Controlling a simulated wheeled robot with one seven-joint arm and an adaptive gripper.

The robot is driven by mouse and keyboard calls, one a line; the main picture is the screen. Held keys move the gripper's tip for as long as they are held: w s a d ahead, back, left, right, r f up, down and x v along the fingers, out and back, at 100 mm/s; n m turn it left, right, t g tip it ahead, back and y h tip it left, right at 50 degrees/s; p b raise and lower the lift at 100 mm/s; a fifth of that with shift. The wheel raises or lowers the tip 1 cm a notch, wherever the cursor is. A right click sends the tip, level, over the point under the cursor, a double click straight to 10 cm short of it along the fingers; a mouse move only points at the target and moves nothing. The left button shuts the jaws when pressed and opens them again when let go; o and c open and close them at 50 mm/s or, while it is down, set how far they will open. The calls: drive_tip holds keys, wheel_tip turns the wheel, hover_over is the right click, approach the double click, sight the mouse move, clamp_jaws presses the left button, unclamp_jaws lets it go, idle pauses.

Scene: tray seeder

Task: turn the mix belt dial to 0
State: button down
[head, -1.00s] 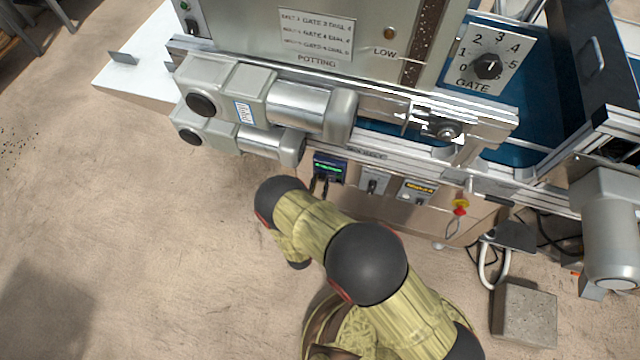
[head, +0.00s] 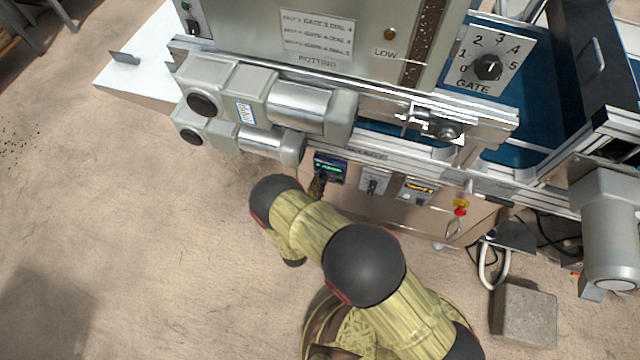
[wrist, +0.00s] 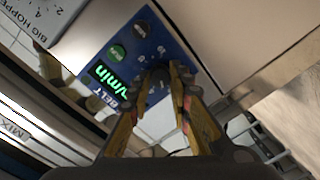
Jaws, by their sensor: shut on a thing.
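The belt panel (head: 330,168) is a small blue control box on the front of the machine. In the head view my gripper (head: 318,186) is at the panel's lower left, partly behind my arm.
Right of the belt panel sit a grey switch plate (head: 374,182) and a box with an amber display (head: 417,190). A red and yellow emergency stop (head: 460,207) is farther right. A larger gate dial (head: 488,66) is above. Grey motors (head: 290,105) overhang the panel.

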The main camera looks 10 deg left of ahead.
drive_tip(key=n, duration=0.6)
drive_tip(key=n+h, duration=0.1)
drive_tip(key=n, duration=0.6)
drive_tip(key=shift+a+f+b, duration=0.2)
drive_tip(key=shift+b, duration=0.2)
drive_tip(key=shift+n, duration=0.4)
drive_tip(key=c, duration=1.7)
unclamp_jaws()
drive_tip(key=shift+o, duration=0.4)
drive_tip(key=s+a, duration=0.1)
drive_tip(key=s, duration=1.1)
drive_tip(key=shift+a+r, duration=0.15)
drive_tip(key=shift+a, duration=0.15)
